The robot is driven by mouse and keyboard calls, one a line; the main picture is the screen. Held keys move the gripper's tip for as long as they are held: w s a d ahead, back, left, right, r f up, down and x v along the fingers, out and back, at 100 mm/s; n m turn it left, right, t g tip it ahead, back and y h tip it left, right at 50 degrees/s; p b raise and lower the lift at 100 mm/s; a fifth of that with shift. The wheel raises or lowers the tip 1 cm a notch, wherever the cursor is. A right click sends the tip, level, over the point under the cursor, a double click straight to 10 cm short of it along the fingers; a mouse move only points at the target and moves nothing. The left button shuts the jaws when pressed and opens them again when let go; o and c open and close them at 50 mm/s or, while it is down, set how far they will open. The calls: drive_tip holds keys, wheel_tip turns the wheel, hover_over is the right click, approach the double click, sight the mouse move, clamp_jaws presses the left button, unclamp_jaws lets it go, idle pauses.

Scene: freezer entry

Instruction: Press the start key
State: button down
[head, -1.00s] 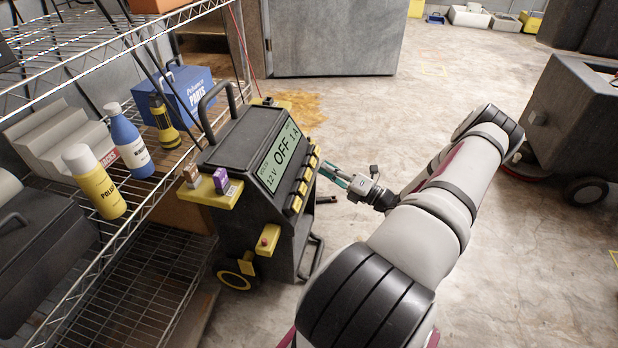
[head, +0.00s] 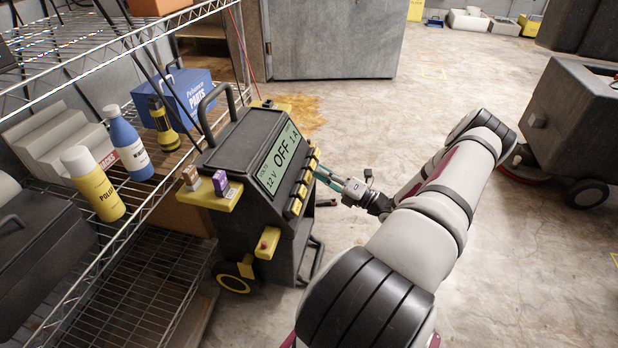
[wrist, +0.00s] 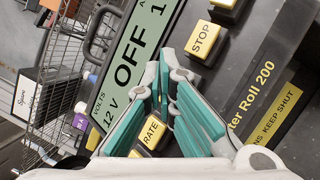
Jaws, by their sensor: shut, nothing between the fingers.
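The dark charger (head: 245,165) stands beside the shelf, its display (head: 280,160) reading OFF, 12 V and 1 A. A row of yellow keys runs along its right edge. In the wrist view I read a STOP key (wrist: 203,40) and a RATE key (wrist: 153,131); another key (wrist: 229,3) is cut off at the top. No start label is readable. My gripper (head: 317,169) is shut and empty, its tips at the key row. In the wrist view the fingertips (wrist: 164,72) cover the panel between STOP and RATE. I cannot tell whether they touch.
A wire shelf (head: 130,255) on the left holds bottles, a yellow flashlight (head: 163,122) and a blue parts box (head: 185,95). A grey wheeled cart (head: 575,130) stands at the right. The concrete floor between is mostly clear.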

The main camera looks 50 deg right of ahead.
idle(0.7)
drive_tip(key=shift+w+a+f, duration=0.15)
drive_tip(key=shift+w+f, duration=0.1)
drive_tip(key=shift+w, duration=0.05)
drive_tip(key=shift+w+a+f, duration=0.15)
drive_tip(key=shift+w+f, duration=0.1)
drive_tip(key=shift+w, duration=0.15)
idle(0.8)
drive_tip(key=shift+s+d+r, duration=0.3)
drive_tip(key=shift+s+r, duration=0.2)
drive_tip(key=shift+s, duration=0.25)
drive_tip(key=s+r, duration=0.1)
drive_tip(key=s+d+p, duration=0.1)
drive_tip(key=s+r+p, duration=0.1)
drive_tip(key=s, duration=0.1)
drive_tip(key=shift+d+r, duration=0.3)
drive_tip(key=shift+r, duration=0.05)
idle(0.4)
idle(0.6)
